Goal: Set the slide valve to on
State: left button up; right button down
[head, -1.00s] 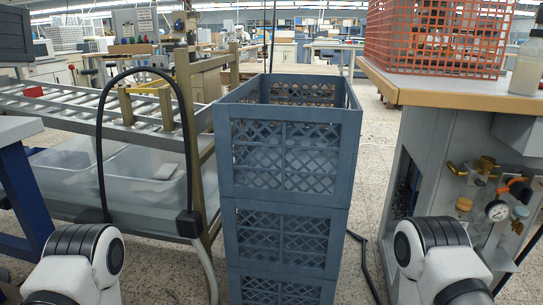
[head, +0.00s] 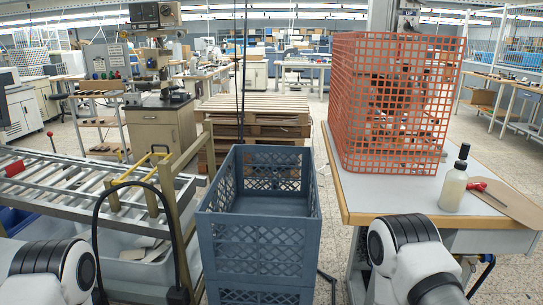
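I cannot make out the slide valve in the head view. On the side of the workbench (head: 362,192), only a few small fittings (head: 468,265) show below the top, beside my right arm. They are partly hidden and too small to tell apart. Neither of my grippers is in view. Only a rounded white and black link of each arm shows, one at the bottom left and one at the bottom right, in front of the bench.
An orange mesh basket (head: 390,105), a bottle with a black cap (head: 453,190) and a red-handled tool (head: 478,187) are on the bench. Stacked blue-grey crates (head: 258,245) stand in the middle, with a roller conveyor (head: 60,190) to the left. Wooden pallets (head: 255,115) lie behind.

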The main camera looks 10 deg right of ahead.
aim_at(489, 258)
jog(key=z, duration=1.35)
